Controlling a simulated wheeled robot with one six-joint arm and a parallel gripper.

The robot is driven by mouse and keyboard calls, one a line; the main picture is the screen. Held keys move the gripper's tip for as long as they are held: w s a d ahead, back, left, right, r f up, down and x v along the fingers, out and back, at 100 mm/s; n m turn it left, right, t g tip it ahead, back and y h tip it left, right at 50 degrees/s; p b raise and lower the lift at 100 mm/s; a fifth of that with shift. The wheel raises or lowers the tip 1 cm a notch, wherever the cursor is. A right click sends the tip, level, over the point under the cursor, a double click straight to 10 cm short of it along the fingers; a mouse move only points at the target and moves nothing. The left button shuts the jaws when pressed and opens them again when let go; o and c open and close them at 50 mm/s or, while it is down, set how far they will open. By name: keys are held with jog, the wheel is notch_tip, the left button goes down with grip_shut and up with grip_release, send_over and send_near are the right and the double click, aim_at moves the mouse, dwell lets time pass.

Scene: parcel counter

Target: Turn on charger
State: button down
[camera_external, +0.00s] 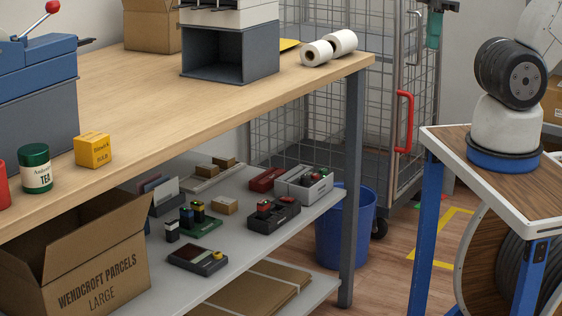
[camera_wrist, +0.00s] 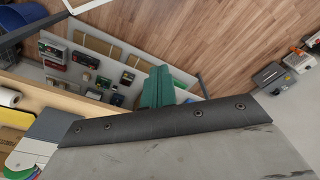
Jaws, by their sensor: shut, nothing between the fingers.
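The lower shelf (camera_external: 225,270) of the bench holds several small devices. Among them are a black unit with red parts on top (camera_external: 273,217), a grey unit with red and dark parts (camera_external: 304,184), a green base with upright blocks (camera_external: 200,224) and a dark flat box with a yellow patch (camera_external: 197,258). I cannot tell which is the charger, nor see a switch state. My gripper (camera_external: 433,42) hangs at the top right, in front of the wire cage and far from the shelf. Its green fingers (camera_wrist: 158,87) are shut and empty in the wrist view.
A cardboard box (camera_external: 95,268) stands at the left. The bench top (camera_external: 190,95) overhangs the shelf, with a dark leg (camera_external: 352,185) at its right end. A blue bin (camera_external: 345,235) stands behind. The wrist view shows another dark box (camera_wrist: 270,75) at right.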

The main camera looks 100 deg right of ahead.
jog(key=w+d+f+m+g, duration=0.2)
jog(key=w+d+f+m, duration=0.15)
jog(key=d+f, duration=0.75)
jog(key=w+d+f+m+g, duration=0.3)
jog(key=d+f, duration=0.5)
jog(key=d, duration=0.7)
jog(key=s+d+f+m+t+h, duration=0.1)
jog(key=s+d+f+t, duration=0.15)
jog(key=d+f, duration=0.95)
jog(key=s+d+f+m+t+h, duration=0.1)
jog(key=s+d+f+m+t, duration=0.15)
jog(key=d+f, duration=0.95)
jog(key=w+d+f+n+t+h, duration=0.1)
jog(key=w+d+t+h, duration=0.2)
jog(key=w+d+t, duration=0.1)
jog(key=w+d, duration=0.1)
jog(key=w, duration=0.1)
jog(key=shift+w+f, duration=0.35)
jog(key=shift+f, duration=0.05)
